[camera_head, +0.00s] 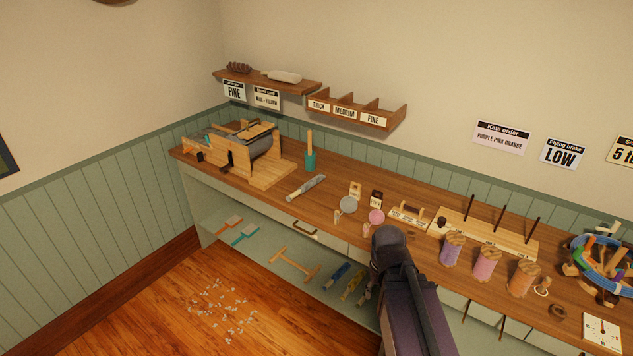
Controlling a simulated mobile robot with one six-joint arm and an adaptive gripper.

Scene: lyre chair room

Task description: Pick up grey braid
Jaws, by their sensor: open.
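On the lower shelf under the bench lie several braid-like bundles: a blue one (337,274), a yellowish one (353,285) and a greyish one (366,293). The greyish one lies closest to my arm, which partly covers it. It is small and dim, so I cannot be sure it is the grey braid. On the upper wall shelf (310,86) sit a dark brown braided bundle (239,68) and a pale smooth roll (284,76). My dark arm rises from the bottom over the bench front. My gripper's fingers are not in view.
The long wooden bench (330,205) carries a drum carder (245,150), purple, pink and orange spools (485,263) and a peg rack (480,230). A wooden niddy-noddy (294,264) lies on the lower shelf. White scraps (225,305) litter the otherwise clear floor.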

